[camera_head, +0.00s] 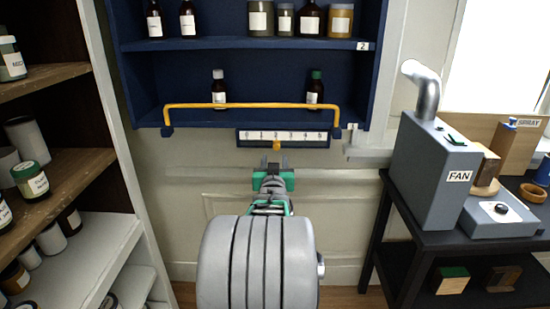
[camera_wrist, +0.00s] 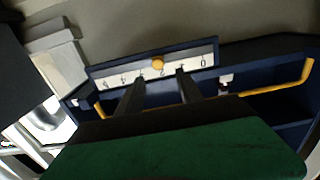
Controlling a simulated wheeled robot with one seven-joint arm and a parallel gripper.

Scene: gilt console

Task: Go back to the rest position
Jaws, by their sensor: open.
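My gripper (camera_head: 271,163) is open and empty in front of the wall, just below the blue shelf unit (camera_head: 240,44). In the wrist view its two dark fingers (camera_wrist: 160,90) stand apart, with a numbered scale strip (camera_wrist: 118,74) behind them. A small orange knob (camera_wrist: 157,63) sits on that strip, and it also shows in the head view (camera_head: 277,145) just above the fingertips. No object is between the fingers. The gripper looks close to the strip, but I cannot tell the exact gap.
A yellow bar (camera_head: 250,106) runs across the lower shelf front, before two dark bottles. A grey fan unit (camera_head: 433,170) stands on a dark table (camera_head: 440,240) at right. A shelf rack (camera_head: 60,170) with several jars stands at left. Wall below the strip is clear.

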